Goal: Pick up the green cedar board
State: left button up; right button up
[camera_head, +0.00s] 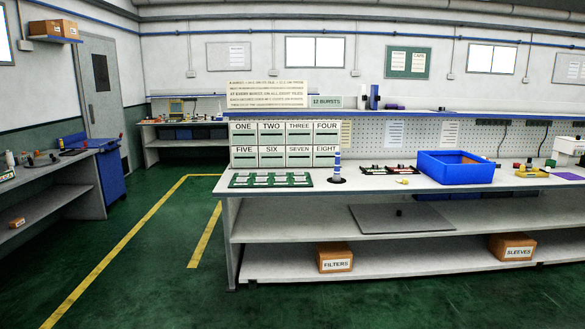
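A flat green board or rack with several pale pieces on it (242,184) lies at the left front of the long workbench. Small dark boards with red and green parts (387,170) lie farther right on the same bench, between a blue-and-white striped post (337,168) and a blue bin. No readable mark shows which of these is the cedar board. Neither of my grippers is in view.
The long workbench (300,196) holds the blue bin (456,174) and a block of labelled compartments ONE to EIGHT (285,143). Boxes marked FILTERS (334,257) and SLEEVES (512,247) sit on its lowest shelf. Green floor (150,260) is clear to the left.

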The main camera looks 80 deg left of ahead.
aim_at(375, 168)
jog(key=u, duration=2.15)
jog(key=i+l, duration=0.15)
jog(key=i, duration=0.85)
jog(key=z, duration=0.05)
